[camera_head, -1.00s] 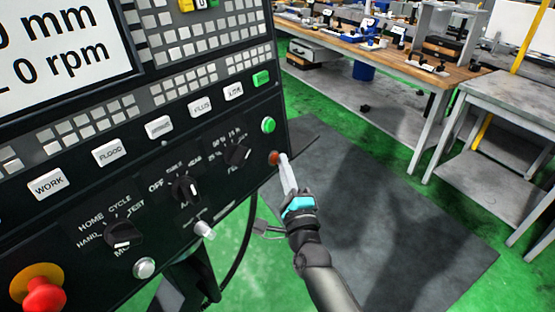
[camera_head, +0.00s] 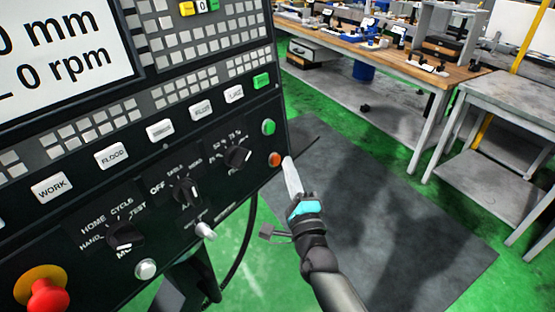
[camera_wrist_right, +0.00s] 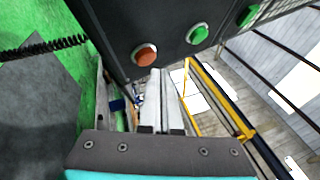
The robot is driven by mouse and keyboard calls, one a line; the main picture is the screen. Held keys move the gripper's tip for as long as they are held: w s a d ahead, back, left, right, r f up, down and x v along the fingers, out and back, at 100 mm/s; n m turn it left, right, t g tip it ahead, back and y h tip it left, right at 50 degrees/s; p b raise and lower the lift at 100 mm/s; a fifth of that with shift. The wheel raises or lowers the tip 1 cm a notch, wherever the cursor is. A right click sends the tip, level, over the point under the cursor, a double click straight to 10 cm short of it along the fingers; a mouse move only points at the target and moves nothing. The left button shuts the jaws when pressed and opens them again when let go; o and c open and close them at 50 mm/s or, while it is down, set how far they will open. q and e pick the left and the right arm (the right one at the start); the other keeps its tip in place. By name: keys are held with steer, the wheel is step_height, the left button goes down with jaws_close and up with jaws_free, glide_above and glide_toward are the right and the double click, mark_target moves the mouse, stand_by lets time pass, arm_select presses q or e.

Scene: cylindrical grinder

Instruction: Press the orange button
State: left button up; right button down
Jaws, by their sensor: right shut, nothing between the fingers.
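The orange button (camera_head: 274,159) is a small round button at the lower right of the dark control panel (camera_head: 215,195), below a round green button (camera_head: 268,126). In the right wrist view the orange button (camera_wrist_right: 145,54) shows in front of the fingers, a little left of the tips. My right gripper (camera_head: 288,160) is shut and empty. Its fingertips are just right of the orange button in the head view, with a small gap visible between them. The left gripper is not in view.
The panel also holds several rotary knobs (camera_head: 186,191), labelled white keys and a red emergency stop (camera_head: 46,294) at the lower left. A grey mat (camera_head: 390,235) covers the floor to the right. A wooden workbench (camera_head: 400,62) and a metal table (camera_head: 500,110) stand farther back.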

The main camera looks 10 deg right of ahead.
steer(key=s+d+p, duration=0.1)
steer(key=s+d+r, duration=0.1)
steer(key=s+d, duration=0.1)
steer(key=shift+s+d+p, duration=0.2)
steer(key=shift+s+p, duration=0.1)
steer(key=shift+p, duration=0.1)
steer(key=shift+f, duration=0.1)
stand_by(0.6)
steer(key=s+f+n+g+b, duration=0.25)
steer(key=s+f+n, duration=0.2)
steer(key=f, duration=0.85)
steer(key=s+f+n+g+b, duration=0.1)
steer(key=s+f+n+g, duration=0.35)
steer(key=f, duration=0.75)
steer(key=s+f+n+g+b, duration=0.1)
steer(key=s+f+n+g, duration=0.3)
steer(key=f, duration=0.9)
steer(key=s+d+f+n+g+b, duration=0.1)
steer(key=s+f+n+g, duration=0.2)
steer(key=s+f, duration=0.3)
steer(key=s+d+f+n+g+b, duration=0.1)
steer(key=s+f+n+g, duration=0.2)
steer(key=s, duration=1.2)
steer(key=s+d+f+n+g+h+b, duration=0.1)
steer(key=s+f+n+g, duration=0.1)
steer(key=s+f, duration=0.7)
steer(key=shift+s+d+f+n+g, duration=0.35)
steer(key=shift+s+n+g, duration=0.05)
steer(key=shift+s+n, duration=0.45)
